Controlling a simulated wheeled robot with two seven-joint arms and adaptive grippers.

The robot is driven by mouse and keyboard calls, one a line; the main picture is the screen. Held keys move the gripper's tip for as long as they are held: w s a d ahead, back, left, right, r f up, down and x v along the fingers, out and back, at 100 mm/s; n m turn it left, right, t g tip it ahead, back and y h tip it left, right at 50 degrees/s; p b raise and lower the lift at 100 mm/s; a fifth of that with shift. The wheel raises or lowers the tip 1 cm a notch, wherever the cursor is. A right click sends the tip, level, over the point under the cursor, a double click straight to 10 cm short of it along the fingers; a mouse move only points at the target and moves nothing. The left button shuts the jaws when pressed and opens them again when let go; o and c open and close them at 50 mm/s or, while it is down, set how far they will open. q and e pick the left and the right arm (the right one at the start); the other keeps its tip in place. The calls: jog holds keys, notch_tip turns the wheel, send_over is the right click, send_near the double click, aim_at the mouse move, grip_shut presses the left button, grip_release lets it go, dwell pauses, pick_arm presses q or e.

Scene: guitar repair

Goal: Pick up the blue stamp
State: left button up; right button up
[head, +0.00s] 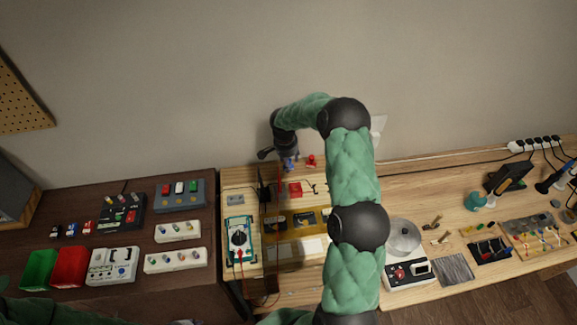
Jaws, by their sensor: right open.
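The blue stamp (289,165) stands near the back edge of the light wooden bench, next to a red stamp (311,160) on its right. My right gripper (277,156) is open and points down right at the blue stamp. One finger sticks out to the left; the other is close to the stamp's top. The wrist partly hides the stamp, and I cannot tell whether a finger touches it. My left gripper is not in view.
My right arm covers the bench middle. A dark bench (130,220) at left holds switch boxes and green and red bins. A plain wall (200,80) rises behind.

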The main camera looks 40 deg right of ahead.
grip_shut()
jog(key=shift+r, duration=0.45)
notch_tip(320, 180, up, 2)
jog(key=shift+r, duration=0.1)
jog(key=s+a+r+p, duration=0.1)
jog(key=s+a+r, duration=0.4)
jog(key=s+r, duration=0.5)
jog(key=s, duration=0.3)
jog(key=shift+a, duration=0.2)
